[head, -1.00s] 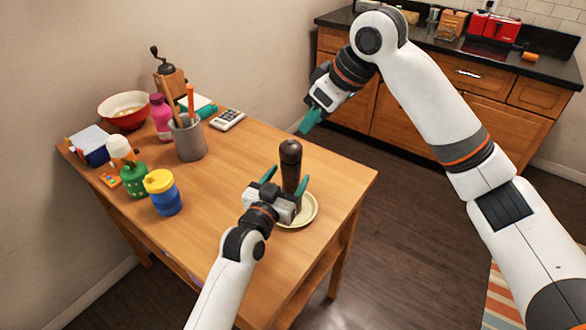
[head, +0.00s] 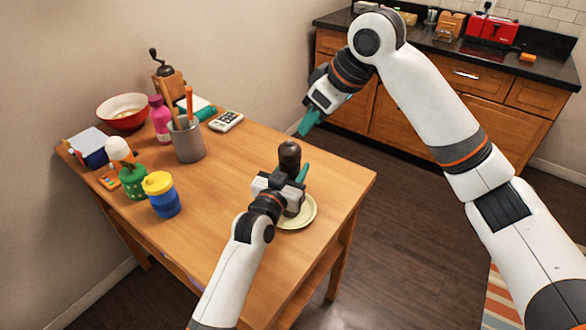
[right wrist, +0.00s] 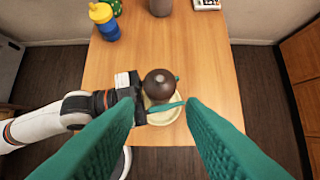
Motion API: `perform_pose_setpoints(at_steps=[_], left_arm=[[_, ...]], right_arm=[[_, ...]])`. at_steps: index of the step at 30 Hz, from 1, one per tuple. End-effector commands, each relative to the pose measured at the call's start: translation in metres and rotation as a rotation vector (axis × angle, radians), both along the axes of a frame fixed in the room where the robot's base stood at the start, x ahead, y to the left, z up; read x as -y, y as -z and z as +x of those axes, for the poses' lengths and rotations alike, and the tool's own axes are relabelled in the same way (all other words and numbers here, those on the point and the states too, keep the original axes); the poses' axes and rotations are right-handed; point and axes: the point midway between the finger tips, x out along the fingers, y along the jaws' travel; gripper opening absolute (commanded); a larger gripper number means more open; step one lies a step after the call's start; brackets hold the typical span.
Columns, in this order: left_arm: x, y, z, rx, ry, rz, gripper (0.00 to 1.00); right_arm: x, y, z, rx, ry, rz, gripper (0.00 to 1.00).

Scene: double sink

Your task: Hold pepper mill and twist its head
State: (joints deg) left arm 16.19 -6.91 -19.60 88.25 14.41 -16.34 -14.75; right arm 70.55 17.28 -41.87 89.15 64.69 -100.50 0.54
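The dark brown pepper mill (head: 290,155) stands upright on a pale plate (head: 299,220) near the table's right front edge. Its round head shows from above in the right wrist view (right wrist: 159,83). My left gripper (head: 298,180) is at the mill's body, below the head. In the right wrist view its teal fingers lie on two sides of the mill; whether they press on it is hidden. My right gripper (head: 310,122) is above and behind the mill, pointing down. Its fingers are wide apart and empty in the right wrist view (right wrist: 165,118).
On the table's left stand a grey utensil holder (head: 188,142), a blue cup with yellow lid (head: 161,195), a pink bottle (head: 160,118), a red bowl (head: 123,112) and a grinder (head: 170,80). A calculator (head: 227,121) lies at the back. The table middle is clear.

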Motion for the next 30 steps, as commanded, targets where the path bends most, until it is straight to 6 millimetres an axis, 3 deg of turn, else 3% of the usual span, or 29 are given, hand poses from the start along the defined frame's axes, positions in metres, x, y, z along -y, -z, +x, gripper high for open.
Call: perform_pose_setpoints(at_steps=[1, 5, 14, 19, 20, 25, 30], left_arm=[[0.0, 0.0, 0.0, 0.0, 0.0, 0.0, 0.36], [0.0, 0.0, 0.0, -0.001, 0.0, 0.0, 0.16], [0.0, 0.0, 0.0, -0.001, 0.0, 0.0, 0.16], [0.0, 0.001, 0.0, -0.001, 0.0, 0.0, 0.16], [0.0, 0.0, 0.0, -0.001, 0.0, 0.0, 0.16], [0.0, 0.001, 0.0, -0.001, 0.0, 0.0, 0.16], [0.0, 0.001, 0.0, -0.001, 0.0, 0.0, 0.16]], right_arm=[[0.0, 0.0, 0.0, 0.0, 0.0, 0.0, 0.36], [0.0, 0.0, 0.0, 0.0, 0.0, 0.0, 0.36], [0.0, 0.0, 0.0, 0.0, 0.0, 0.0, 0.36], [-0.004, -0.003, 0.01, 0.05, -0.005, 0.003, 0.64], [-0.006, -0.005, 0.015, 0.078, -0.007, 0.005, 0.69], [-0.024, -0.033, 0.068, 0.398, -0.053, -0.009, 0.69], [-0.045, -0.09, 0.124, 0.884, -0.166, -0.13, 0.69]])
